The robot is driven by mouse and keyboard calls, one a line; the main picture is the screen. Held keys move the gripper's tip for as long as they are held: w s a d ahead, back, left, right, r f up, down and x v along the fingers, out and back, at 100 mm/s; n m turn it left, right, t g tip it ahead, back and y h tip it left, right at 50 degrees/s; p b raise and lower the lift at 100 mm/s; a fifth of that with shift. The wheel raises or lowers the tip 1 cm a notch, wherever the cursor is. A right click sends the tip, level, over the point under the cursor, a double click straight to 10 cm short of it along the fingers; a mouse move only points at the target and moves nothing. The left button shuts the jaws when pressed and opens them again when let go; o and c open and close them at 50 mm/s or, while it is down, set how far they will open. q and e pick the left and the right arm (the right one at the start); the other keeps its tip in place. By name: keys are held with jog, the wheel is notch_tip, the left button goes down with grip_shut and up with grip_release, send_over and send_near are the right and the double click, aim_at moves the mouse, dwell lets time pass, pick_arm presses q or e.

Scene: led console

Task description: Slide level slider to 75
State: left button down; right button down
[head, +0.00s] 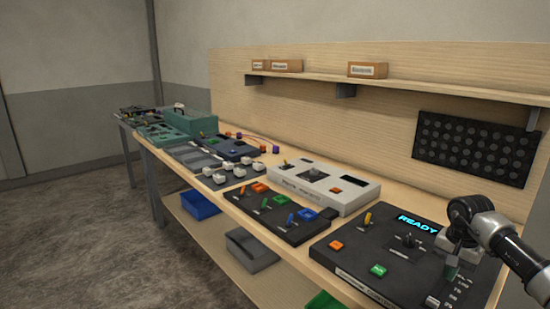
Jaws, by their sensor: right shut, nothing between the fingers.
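The black console (358,263) with a lit READY display (417,222) lies at the front right of the bench in the head view. The level slider's scale (459,291), with small white marks, runs along the console's right part. A small pale piece (432,301) is at the near end of this scale; I cannot tell if it is the slider's knob. My right gripper (451,270) comes in from the right and points down over the slider area. It is shut and empty. It hides part of the slider; contact cannot be told. My left gripper is out of view.
The same console carries an orange button (336,245), a green button (378,270), a yellow toggle (368,218) and a dark joystick (409,241). A white console (335,201) and a black switch panel (278,214) lie further left. A shelf (420,84) runs above.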

dwell(0.4)
jog(key=shift+s+a+r+p, duration=0.45)
jog(key=shift+r+p, duration=0.2)
jog(key=shift+p, duration=0.1)
notch_tip(320, 180, up, 7)
jog(key=p, duration=0.5)
jog(key=shift+f, duration=0.15)
